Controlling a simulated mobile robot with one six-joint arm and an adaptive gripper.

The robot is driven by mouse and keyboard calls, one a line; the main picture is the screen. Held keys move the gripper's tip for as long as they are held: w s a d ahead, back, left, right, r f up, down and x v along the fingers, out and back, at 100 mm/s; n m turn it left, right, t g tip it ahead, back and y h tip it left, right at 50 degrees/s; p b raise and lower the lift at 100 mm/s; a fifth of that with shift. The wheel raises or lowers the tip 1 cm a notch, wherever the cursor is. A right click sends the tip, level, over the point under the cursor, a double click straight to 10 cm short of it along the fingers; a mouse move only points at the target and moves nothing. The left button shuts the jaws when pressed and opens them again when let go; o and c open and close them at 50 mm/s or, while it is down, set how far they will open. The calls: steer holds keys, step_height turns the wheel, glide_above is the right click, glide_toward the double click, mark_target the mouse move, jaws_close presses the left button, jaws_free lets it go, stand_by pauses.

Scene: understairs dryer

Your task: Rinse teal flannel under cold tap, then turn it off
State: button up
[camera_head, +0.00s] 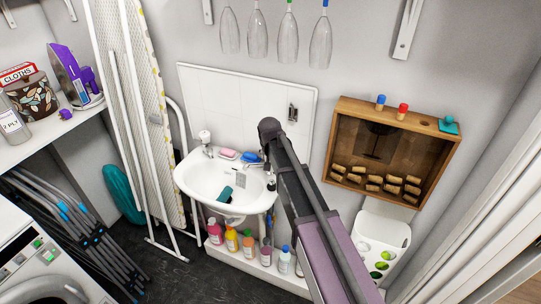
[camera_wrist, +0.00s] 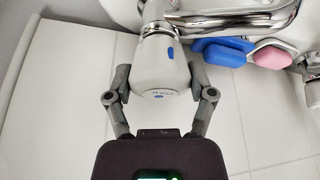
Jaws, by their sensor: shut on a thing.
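The cold tap's white knob (camera_wrist: 158,62), with a blue mark, sits between the two fingers of my gripper (camera_wrist: 159,84) in the wrist view. The fingers are shut on it from both sides. In the head view my arm hides the gripper and most of this tap at the basin's right. The teal flannel (camera_head: 225,194) lies crumpled in the front of the white basin (camera_head: 190,180). It is apart from my gripper. I cannot tell whether water runs.
Another white tap (camera_head: 205,138) stands at the basin's left. A pink soap (camera_head: 228,155) and a blue sponge (camera_head: 250,158) lie on the back ledge. Several bottles (camera_head: 231,238) stand below. A wooden cabinet (camera_head: 345,117) hangs right of my arm; an ironing board (camera_head: 140,110) leans left.

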steer(key=o, duration=0.9)
steer(key=shift+n+y, duration=0.3)
steer(key=shift+n, duration=0.3)
